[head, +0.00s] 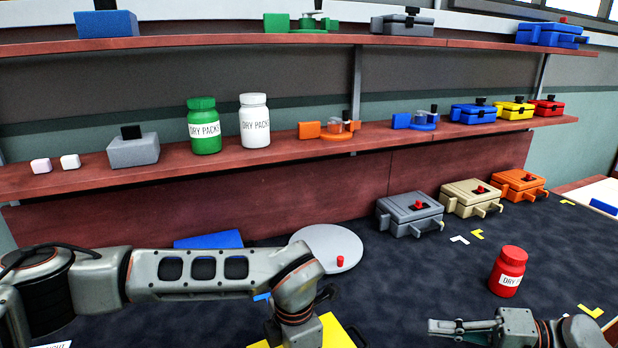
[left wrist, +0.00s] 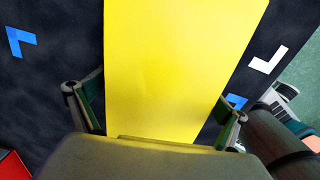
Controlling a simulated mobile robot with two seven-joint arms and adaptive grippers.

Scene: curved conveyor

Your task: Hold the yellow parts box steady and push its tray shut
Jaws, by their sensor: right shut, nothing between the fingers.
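A large yellow box (head: 338,332) sits low in the head view, mostly hidden by my left arm and cut off by the bottom edge. In the left wrist view its plain yellow face (left wrist: 180,60) fills the middle. My left gripper (left wrist: 160,115) has one finger beside each side edge of it; whether the fingers press on it is unclear. The tray is not clearly visible in either view. My right gripper (head: 432,327) is shut and empty, to the right of the yellow box and apart from it.
A red bottle (head: 507,272) stands near my right gripper. A round grey disc (head: 327,248) lies behind my left arm. Grey (head: 410,214), tan (head: 470,198) and orange (head: 519,186) boxes line the back. A smaller yellow box (head: 514,110) is on the shelf.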

